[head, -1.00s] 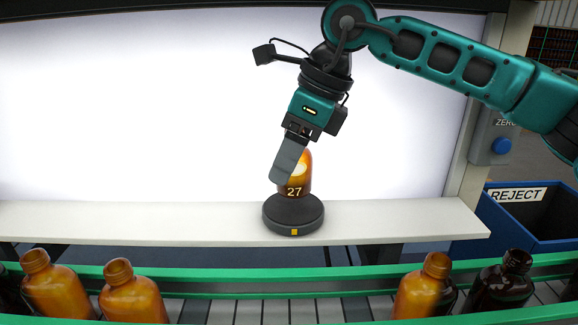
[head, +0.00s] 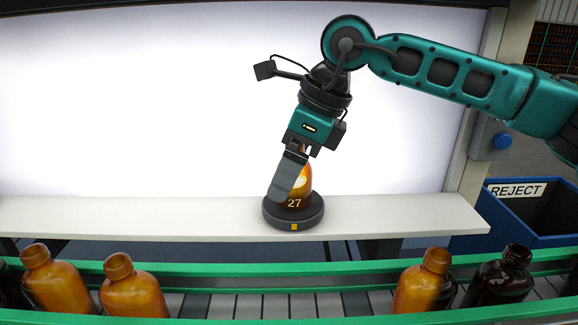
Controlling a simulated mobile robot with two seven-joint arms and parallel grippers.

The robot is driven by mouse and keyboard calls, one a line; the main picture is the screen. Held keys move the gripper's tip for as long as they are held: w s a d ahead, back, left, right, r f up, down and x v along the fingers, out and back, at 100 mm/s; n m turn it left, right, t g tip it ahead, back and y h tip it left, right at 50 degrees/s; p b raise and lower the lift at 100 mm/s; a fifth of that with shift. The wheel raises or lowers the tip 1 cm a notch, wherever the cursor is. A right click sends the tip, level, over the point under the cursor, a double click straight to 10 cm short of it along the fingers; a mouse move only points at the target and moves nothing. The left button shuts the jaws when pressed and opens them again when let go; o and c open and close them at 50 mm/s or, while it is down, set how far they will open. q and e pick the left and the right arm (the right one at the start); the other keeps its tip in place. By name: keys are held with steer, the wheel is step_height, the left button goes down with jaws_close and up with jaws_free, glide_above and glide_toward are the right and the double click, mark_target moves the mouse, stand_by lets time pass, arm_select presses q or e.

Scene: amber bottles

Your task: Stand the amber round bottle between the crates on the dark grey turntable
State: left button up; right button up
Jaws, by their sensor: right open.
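The amber round bottle (head: 306,184), marked 27, stands upright on the dark grey turntable (head: 293,222), which sits on a pale shelf. My right gripper (head: 289,183) comes down from above and is open around the bottle. Its near finger covers the bottle's left side; the far finger is hidden, so I cannot tell whether either finger touches the glass. The bottle's neck and top are mostly hidden by the gripper. My left gripper is not in view. No crates show beside the bottle.
A green-railed conveyor (head: 360,265) runs in front of the shelf (head: 150,215), carrying amber bottles (head: 133,292) and a dark bottle (head: 505,280). A blue REJECT bin (head: 520,215) stands at the right. The shelf is clear on both sides of the turntable.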

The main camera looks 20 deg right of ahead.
steer(key=shift+r, duration=0.1)
steer(key=shift+r, duration=0.2)
steer(key=v, duration=0.3)
steer(key=s+d+b, duration=0.2)
steer(key=s+d, duration=0.3)
steer(key=d, duration=0.5)
steer(key=shift+s+d+f, duration=0.2)
steer(key=shift+s+d, duration=0.05)
steer(key=shift+s, duration=0.15)
